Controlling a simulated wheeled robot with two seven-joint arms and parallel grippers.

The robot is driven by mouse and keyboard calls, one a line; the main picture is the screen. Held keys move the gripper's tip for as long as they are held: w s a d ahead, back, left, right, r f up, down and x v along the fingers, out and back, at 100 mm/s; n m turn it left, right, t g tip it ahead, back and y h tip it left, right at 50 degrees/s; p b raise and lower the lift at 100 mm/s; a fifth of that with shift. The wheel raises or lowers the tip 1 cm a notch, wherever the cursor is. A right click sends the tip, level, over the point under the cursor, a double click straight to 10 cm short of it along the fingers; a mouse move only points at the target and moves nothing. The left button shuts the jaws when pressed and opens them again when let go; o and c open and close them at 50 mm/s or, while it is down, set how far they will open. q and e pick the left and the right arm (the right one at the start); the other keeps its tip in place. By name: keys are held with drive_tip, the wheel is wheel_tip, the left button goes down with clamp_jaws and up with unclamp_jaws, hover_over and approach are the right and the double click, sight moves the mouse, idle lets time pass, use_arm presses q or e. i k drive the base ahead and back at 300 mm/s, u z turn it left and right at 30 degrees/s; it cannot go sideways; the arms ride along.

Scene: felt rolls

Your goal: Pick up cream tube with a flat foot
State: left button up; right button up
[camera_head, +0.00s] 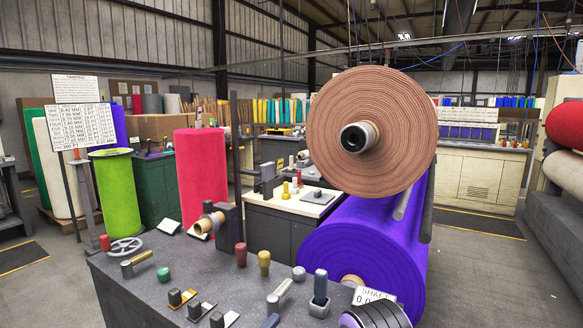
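I cannot tell for sure which piece is the cream tube with a flat foot. Several small pieces are on the dark bench top (222,283) in front of me. A tan rounded peg (264,261) and a red-brown peg (240,254) stand near the middle. Neither of my grippers is in view.
A large purple roll (365,245) and a brown roll (372,130) with a metal core rise behind the bench's right side. A handwheel (124,246), red cylinder (104,243) and green piece (163,274) sit at the left. A labelled card (374,296) is at the right.

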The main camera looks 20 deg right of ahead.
sight(292, 168)
drive_tip(key=u, duration=1.3)
drive_tip(key=i, duration=4.6)
drive_tip(key=z, duration=2.25)
drive_tip(key=i, duration=4.3)
drive_tip(key=z, duration=0.4)
